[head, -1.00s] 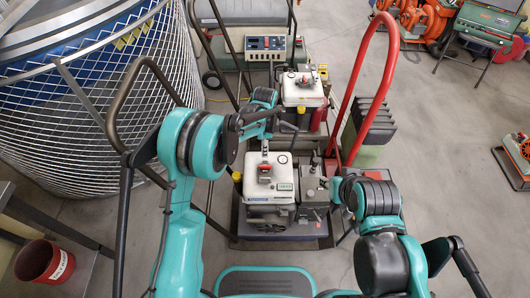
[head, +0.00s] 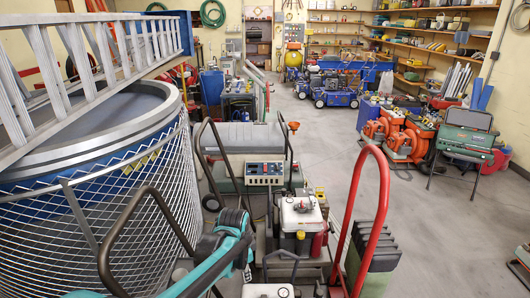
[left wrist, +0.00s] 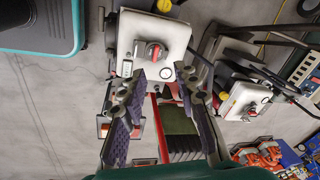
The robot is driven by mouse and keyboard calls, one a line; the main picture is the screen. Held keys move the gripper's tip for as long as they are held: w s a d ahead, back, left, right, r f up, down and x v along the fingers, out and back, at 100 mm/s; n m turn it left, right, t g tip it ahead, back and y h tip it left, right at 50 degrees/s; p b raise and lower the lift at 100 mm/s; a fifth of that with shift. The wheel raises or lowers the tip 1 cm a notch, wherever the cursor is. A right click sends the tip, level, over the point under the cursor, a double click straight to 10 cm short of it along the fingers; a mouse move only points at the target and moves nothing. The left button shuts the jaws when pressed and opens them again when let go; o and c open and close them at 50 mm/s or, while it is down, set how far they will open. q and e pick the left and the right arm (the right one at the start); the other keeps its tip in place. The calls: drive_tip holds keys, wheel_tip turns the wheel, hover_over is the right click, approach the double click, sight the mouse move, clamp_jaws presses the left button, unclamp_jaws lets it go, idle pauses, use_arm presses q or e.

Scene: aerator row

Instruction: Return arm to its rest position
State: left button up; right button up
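My left arm (head: 225,245) is teal and black and reaches in at the lower left of the head view. In the left wrist view my left gripper (left wrist: 158,73) has its two dark fingers spread apart with nothing held between them. A white-topped engine (left wrist: 150,35) with a red knob lies beyond the fingertips there; I cannot tell how far away. A second white-topped engine (left wrist: 243,100) is at the right of that view. My right arm and gripper are out of both current views.
The aerator row has a white-topped engine (head: 300,213), a red loop handle (head: 380,195) and a green-black box (head: 370,260). A mesh-sided drum (head: 140,215) with a ladder (head: 90,65) above it stands left. Floor (head: 450,245) at right is open.

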use_arm(q)
drive_tip(key=s+a+r+n+t, duration=0.2)
drive_tip(key=s+a+n, duration=0.3)
drive_tip(key=s, duration=0.5)
drive_tip(key=s+a+r+n+t, duration=0.3)
drive_tip(key=s+a+n, duration=0.3)
drive_tip(key=s, duration=0.4)
drive_tip(key=shift+s+r+n, duration=0.25)
drive_tip(key=shift+r+n, duration=0.6)
drive_tip(key=shift+n, duration=0.05)
